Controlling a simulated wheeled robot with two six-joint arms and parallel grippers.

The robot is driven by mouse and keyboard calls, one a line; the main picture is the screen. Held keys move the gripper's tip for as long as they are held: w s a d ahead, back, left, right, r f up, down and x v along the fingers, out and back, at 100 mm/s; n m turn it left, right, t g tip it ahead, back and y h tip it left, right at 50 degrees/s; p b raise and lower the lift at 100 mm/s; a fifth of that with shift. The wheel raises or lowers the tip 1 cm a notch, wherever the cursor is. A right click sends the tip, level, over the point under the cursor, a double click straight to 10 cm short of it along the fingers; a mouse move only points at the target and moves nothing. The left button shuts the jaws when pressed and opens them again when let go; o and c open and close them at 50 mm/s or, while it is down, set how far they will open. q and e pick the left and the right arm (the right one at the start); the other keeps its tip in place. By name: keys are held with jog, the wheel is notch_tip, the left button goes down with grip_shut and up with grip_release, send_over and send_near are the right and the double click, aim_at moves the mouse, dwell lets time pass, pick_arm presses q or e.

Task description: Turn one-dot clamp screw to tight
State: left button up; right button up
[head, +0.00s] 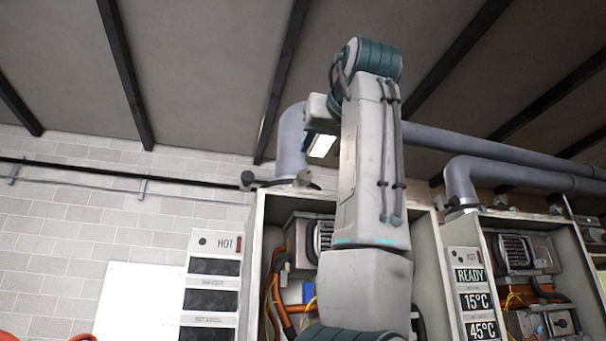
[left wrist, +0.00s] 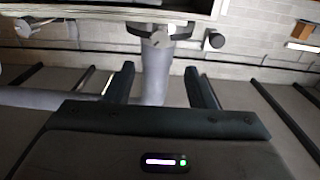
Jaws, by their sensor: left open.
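A grey flue pipe (head: 291,140) rises from the nearer heater, with a clamp (head: 304,180) around its foot. A dark-ended clamp screw (head: 247,178) sticks out to the left. No dot marks can be made out. My left gripper (left wrist: 160,70) is open and empty, its fingers apart on either side of the pipe in that view.
The nearer heater (head: 258,250) stands open behind my arm. A second open heater (head: 510,212) with lit displays (head: 475,302) stands to the right, its own pipe (head: 458,180) bending right. A dark rail runs along the brick wall at left. Free air lies left of the screw.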

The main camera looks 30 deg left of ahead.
aim_at(306, 174)
pick_arm(q)
jog(key=p+x, duration=0.2)
jog(key=x, duration=0.8)
jog(key=shift+w+p, duration=0.1)
jog(key=shift+p, duration=0.25)
jog(key=shift+w+a+f, duration=0.15)
jog(key=shift+w+a, duration=0.25)
jog(key=shift+a, duration=0.15)
jog(key=shift+d, duration=0.1)
jog(key=shift+c, duration=1.1)
jog(key=c, duration=0.7)
jog(key=shift+c, duration=0.3)
